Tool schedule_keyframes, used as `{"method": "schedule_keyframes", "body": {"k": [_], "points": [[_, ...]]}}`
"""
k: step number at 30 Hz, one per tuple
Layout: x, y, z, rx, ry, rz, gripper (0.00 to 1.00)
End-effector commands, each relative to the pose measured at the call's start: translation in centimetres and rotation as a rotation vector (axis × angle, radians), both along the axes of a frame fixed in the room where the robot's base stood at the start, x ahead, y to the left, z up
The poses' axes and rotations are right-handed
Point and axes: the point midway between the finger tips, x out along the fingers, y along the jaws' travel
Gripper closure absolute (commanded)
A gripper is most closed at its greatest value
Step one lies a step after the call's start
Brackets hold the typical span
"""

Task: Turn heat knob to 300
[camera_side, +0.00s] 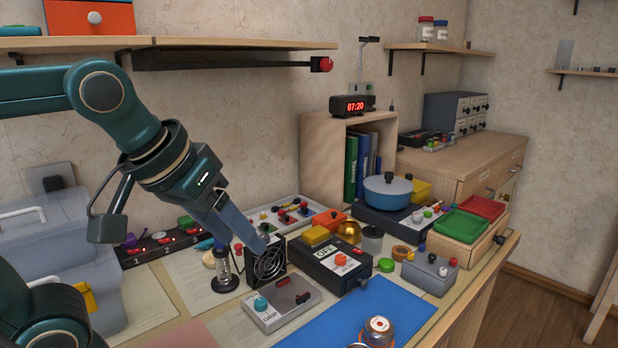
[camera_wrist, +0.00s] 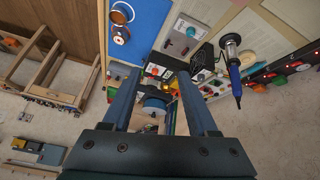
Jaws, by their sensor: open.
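My gripper (camera_side: 262,247) hangs to the left of this box, over the fan grille, apart from the knob. In the wrist view my gripper (camera_wrist: 158,74) has its two fingers wide apart with nothing held between them. The black box shows partly between the fingertips there, and the knob's setting cannot be made out.
A grey box (camera_side: 289,304) with a teal knob stands in front. The soldering iron in its stand (camera_side: 223,270) and the black fan (camera_side: 270,266) are close to my gripper. A blue pot (camera_side: 388,190) stands behind. A blue mat (camera_side: 345,325) lies in front.

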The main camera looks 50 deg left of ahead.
Motion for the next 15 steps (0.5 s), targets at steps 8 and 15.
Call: {"method": "schedule_keyframes", "body": {"k": [8,15], "points": [[8.3,1.4,3.4,-0.046,0.001,0.215,0.41],[15.3,2.3,2.4,-0.062,0.017,0.369,0.41]]}}
